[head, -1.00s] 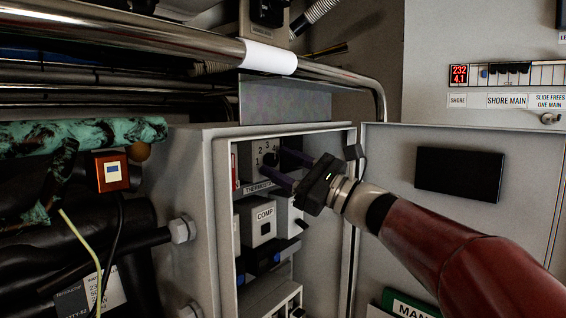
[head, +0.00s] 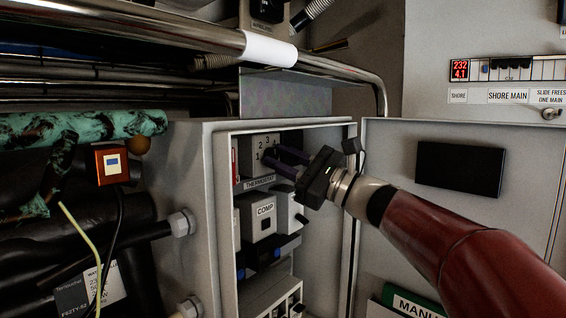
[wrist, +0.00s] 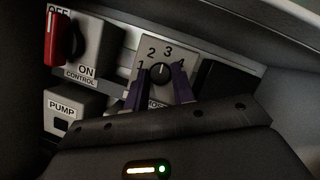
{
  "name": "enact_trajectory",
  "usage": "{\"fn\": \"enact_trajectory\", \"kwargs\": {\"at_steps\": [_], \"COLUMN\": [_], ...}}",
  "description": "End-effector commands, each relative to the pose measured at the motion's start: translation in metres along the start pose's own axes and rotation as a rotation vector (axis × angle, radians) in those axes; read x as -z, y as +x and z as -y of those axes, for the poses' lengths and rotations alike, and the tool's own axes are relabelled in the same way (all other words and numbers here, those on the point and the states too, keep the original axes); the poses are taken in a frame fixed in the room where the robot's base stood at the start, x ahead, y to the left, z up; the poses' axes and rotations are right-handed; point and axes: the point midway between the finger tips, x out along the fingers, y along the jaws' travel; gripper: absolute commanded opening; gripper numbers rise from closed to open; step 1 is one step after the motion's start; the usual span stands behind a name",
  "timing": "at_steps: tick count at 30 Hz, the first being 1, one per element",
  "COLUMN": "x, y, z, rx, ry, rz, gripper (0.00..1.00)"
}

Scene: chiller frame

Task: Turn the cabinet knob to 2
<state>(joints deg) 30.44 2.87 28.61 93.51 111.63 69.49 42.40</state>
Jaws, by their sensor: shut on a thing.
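The cabinet knob is a small black dial (wrist: 160,73) on a grey thermostat box (head: 254,146) marked 1 to 4, inside the open cabinet. My gripper (head: 274,155) reaches in from the right. In the wrist view its two purple fingers (wrist: 160,82) stand on either side of the knob and are shut on it. A small light mark shows near the top of the knob, roughly toward 2 and 3; its exact setting is hard to tell. In the head view the fingers hide most of the knob.
A COMP box (head: 262,222) sits below the thermostat. A red-handled control switch (wrist: 53,38) and a PUMP box (wrist: 62,112) are to its left in the wrist view. The cabinet's open door (head: 385,235) stands at the right. Metal pipes (head: 180,35) cross above.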

Motion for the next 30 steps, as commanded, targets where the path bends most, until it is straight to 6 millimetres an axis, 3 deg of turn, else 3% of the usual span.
{"fn": "enact_trajectory", "kwargs": {"at_steps": [18,30], "x": [0.0008,-0.0002], "y": [-0.0001,0.0001], "z": [0.0029,0.0042], "rx": [-0.186,-0.262], "ry": [-0.445,-0.625], "rz": [0.001,0.0], "gripper": [0.02,0.02]}}
